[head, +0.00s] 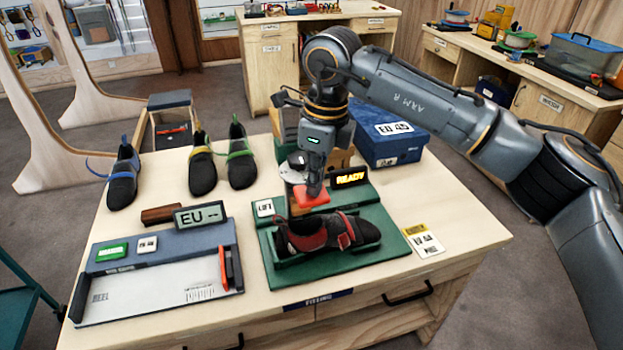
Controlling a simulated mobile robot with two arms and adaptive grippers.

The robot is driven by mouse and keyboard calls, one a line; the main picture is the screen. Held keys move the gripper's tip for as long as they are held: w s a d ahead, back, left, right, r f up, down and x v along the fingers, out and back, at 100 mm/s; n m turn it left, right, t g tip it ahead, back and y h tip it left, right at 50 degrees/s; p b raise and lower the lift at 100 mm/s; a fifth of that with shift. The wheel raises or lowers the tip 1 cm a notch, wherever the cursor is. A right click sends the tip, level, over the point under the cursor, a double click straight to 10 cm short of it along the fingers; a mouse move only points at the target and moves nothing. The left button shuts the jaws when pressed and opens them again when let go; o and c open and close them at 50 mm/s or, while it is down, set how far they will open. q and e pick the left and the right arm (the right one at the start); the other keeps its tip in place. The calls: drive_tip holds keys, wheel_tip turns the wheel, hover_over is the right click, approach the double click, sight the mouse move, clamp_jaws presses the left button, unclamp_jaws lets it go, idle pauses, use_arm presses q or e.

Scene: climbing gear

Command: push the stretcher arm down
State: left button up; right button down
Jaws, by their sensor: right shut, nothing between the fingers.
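The shoe stretcher has a green base (393,249) on the table, with a raised back block carrying a lit yellow display (350,178) and a small "LIFT" label. A black and red climbing shoe (335,233) lies on its side-on bed, toe to the right. An orange-red pad (312,197), seemingly on the stretcher arm, is above the shoe's heel end. My right gripper (314,190) is shut and points down right at this pad. Whether it touches the pad is unclear. The gripper partly hides the pad and the arm's metal post. My left gripper is not in view.
A blue box (393,147) is behind right. A yellow-white card (424,241) lies right of the stretcher.

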drive_tip(key=s+d+f+b, duration=0.1)
drive_tip(key=d+f+b, duration=0.2)
drive_tip(key=f+b, duration=0.3)
wheel_tip(320, 180, down, 2)
drive_tip(key=shift+f+b, duration=0.1)
drive_tip(key=shift+b, duration=0.25)
idle(0.3)
wheel_tip(320, 180, up, 12)
drive_tip(key=d, duration=0.1)
drive_tip(key=shift+s, duration=0.15)
idle(0.3)
